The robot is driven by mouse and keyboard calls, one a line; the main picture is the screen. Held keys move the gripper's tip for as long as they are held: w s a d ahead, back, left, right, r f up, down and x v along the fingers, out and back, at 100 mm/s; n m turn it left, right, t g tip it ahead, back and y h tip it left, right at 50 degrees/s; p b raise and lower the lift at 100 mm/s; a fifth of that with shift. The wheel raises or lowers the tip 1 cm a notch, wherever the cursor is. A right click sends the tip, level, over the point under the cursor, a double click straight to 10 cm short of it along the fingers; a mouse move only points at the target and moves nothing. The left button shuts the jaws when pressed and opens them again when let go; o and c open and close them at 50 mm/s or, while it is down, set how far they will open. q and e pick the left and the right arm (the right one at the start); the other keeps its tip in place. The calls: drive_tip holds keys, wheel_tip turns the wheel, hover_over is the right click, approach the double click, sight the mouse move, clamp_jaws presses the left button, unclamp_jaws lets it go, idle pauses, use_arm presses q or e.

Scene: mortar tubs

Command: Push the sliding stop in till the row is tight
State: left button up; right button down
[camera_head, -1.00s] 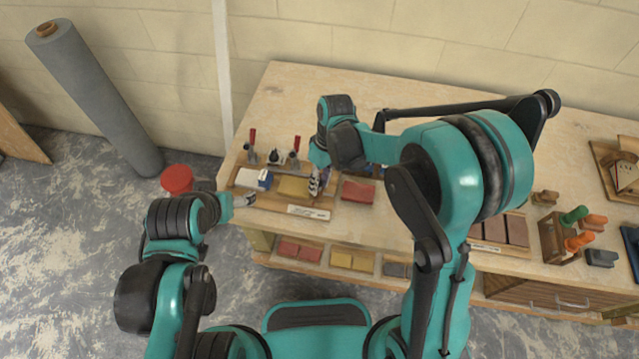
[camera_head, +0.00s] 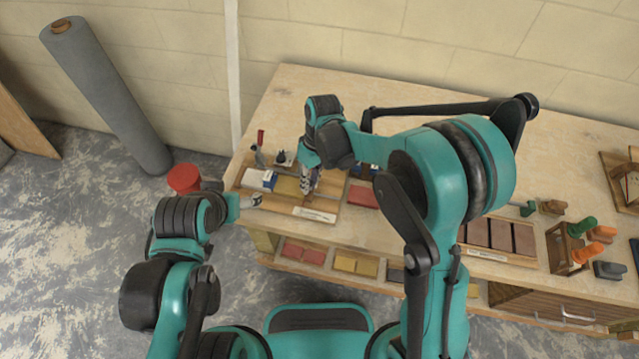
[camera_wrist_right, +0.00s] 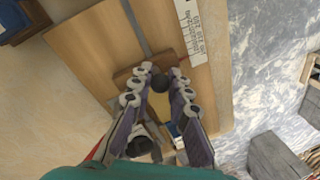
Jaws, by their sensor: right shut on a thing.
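The sliding stop (camera_wrist_right: 122,78) is a brown wooden bar with a dark round knob, seen in the right wrist view on a slotted wooden board (camera_wrist_right: 82,55). My right gripper (camera_wrist_right: 160,80) is shut on the stop's knob. In the head view, my right gripper (camera_head: 308,188) is over the board, just right of a yellow piece (camera_head: 287,187). A white and blue piece (camera_head: 259,180) stands left of the yellow one. My right fingers hide the contact between stop and row. My left gripper (camera_head: 254,201) is at the board's front left; its fingers are too small to read.
A red block (camera_head: 362,196) lies right of the board. Bottles and a red-handled tool (camera_head: 260,142) stand behind it. Brown blocks (camera_head: 490,234) and a rack of coloured handles (camera_head: 572,246) are farther right. My right arm covers the middle of the bench (camera_head: 285,105).

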drive_tip(key=c, duration=1.7)
unclamp_jaws()
drive_tip(key=shift+a, duration=0.1)
drive_tip(key=r, duration=0.4)
drive_tip(key=w+d+r, duration=0.1)
drive_tip(key=r, duration=0.6)
drive_tip(key=shift+w+d+r, duration=0.3)
drive_tip(key=shift+d+r, duration=0.1)
drive_tip(key=s+d+m+t, duration=0.2)
drive_tip(key=s+d+t, duration=0.1)
drive_tip(key=d, duration=0.3)
drive_tip(key=s+d+m+t+h+b, duration=0.1)
drive_tip(key=s+d+m+t, duration=0.1)
drive_tip(key=s+d, duration=0.3)
drive_tip(key=s+d+m+t, duration=0.3)
drive_tip(key=s+d+m, duration=0.1)
drive_tip(key=s+d, duration=0.2)
drive_tip(key=shift+d+r+t+h, duration=0.3)
drive_tip(key=shift+d+r, duration=0.05)
drive_tip(key=shift+r, duration=0.05)
